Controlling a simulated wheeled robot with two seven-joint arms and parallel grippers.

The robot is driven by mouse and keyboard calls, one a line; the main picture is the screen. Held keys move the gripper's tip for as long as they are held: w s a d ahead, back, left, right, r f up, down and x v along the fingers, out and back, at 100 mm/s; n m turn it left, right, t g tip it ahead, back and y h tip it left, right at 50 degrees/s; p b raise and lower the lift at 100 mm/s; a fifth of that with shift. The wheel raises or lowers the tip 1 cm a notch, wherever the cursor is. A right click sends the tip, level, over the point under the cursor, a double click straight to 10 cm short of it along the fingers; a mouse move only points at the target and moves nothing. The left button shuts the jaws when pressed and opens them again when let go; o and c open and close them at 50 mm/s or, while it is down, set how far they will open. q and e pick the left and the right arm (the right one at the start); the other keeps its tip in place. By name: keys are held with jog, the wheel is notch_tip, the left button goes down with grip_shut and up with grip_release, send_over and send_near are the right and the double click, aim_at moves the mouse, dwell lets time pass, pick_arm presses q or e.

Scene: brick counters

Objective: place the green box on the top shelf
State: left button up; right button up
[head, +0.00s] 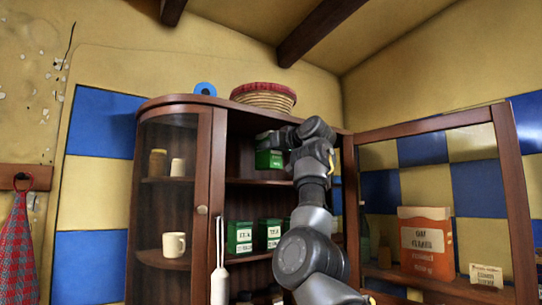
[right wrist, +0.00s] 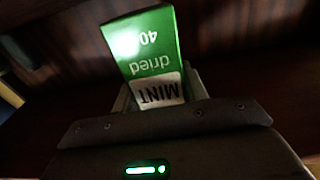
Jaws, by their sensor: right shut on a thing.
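The green box (head: 268,160) is in the upper opening of the brown cabinet, close to the level of the top shelf (head: 262,182). My right gripper (head: 275,140) is shut on it. In the right wrist view the green box (right wrist: 150,50) carries a white label reading "MINT" and sits between the fingers (right wrist: 158,98), upside down in the picture. Whether the box touches the shelf cannot be told. My right arm hides the right part of the shelf. My left gripper is not in view.
Two green tea boxes (head: 240,238) (head: 270,234) stand on the shelf below. An open glass door (head: 508,190) is at the right, near an orange package (head: 427,243). A basket (head: 264,97) sits on the cabinet top. A white mug (head: 174,245) is behind the left glass.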

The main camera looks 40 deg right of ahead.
aim_at(271, 169)
jog(key=shift+w+f+p, duration=0.2)
jog(key=shift+w+f, duration=0.1)
jog(key=shift+f, duration=0.3)
jog(key=shift+w+f+p, duration=0.2)
jog(key=shift+w+f, duration=0.1)
jog(key=shift+f, duration=0.3)
jog(key=shift+s+d+f, duration=0.1)
jog(key=shift+s+f, duration=0.05)
jog(key=shift+f, duration=0.4)
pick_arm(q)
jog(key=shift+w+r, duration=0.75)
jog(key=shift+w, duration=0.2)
pick_arm(e)
jog(key=shift+f, duration=0.1)
jog(key=o, duration=0.6)
jog(key=shift+f, duration=0.1)
jog(key=shift+c, duration=0.2)
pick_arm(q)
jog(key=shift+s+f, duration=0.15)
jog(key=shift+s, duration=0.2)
pick_arm(e)
jog(key=o, duration=0.4)
jog(key=shift+o, duration=0.2)
